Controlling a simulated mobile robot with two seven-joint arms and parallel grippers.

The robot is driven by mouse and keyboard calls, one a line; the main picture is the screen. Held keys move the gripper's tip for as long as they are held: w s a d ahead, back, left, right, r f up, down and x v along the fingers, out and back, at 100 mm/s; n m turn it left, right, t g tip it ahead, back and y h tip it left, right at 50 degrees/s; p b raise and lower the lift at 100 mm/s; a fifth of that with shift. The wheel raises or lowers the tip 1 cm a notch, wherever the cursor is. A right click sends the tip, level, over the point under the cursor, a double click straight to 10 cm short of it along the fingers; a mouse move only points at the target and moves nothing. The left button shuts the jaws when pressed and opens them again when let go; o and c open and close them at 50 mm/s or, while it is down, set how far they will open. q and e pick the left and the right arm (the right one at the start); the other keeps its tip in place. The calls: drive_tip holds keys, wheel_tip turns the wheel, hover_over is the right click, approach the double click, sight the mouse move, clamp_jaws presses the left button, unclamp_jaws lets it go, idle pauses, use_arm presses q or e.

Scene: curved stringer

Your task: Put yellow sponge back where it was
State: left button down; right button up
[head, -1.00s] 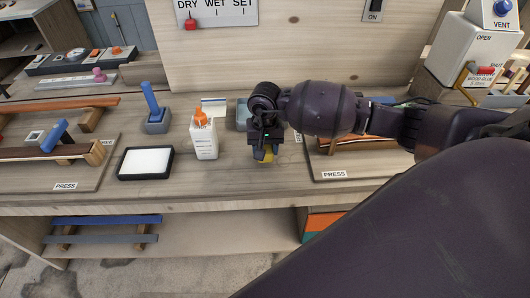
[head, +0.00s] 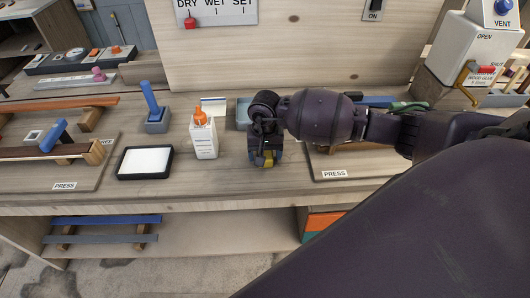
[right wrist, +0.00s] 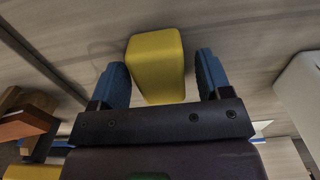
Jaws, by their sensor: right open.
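The yellow sponge (head: 268,158) is on the bench top under my right gripper, mostly hidden by it in the head view. In the right wrist view the sponge (right wrist: 155,65) lies between the two blue fingers, with a gap visible on both sides. My right gripper (right wrist: 162,80) is open around the sponge and not closed on it. A small blue-grey dish (head: 242,112) sits just behind the gripper, partly hidden by my wrist. My left gripper is not in view.
A white glue bottle (head: 204,137) with an orange cap stands left of my right gripper. Further left are a black-framed white pad (head: 146,162) and a blue-handled tool (head: 153,110). A press board (head: 345,172) lies to the right. The bench's front edge is close.

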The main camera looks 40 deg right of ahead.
sight(265, 152)
wheel_tip(265, 152, up, 12)
drive_tip(key=shift+r, duration=0.15)
idle(0.5)
idle(0.4)
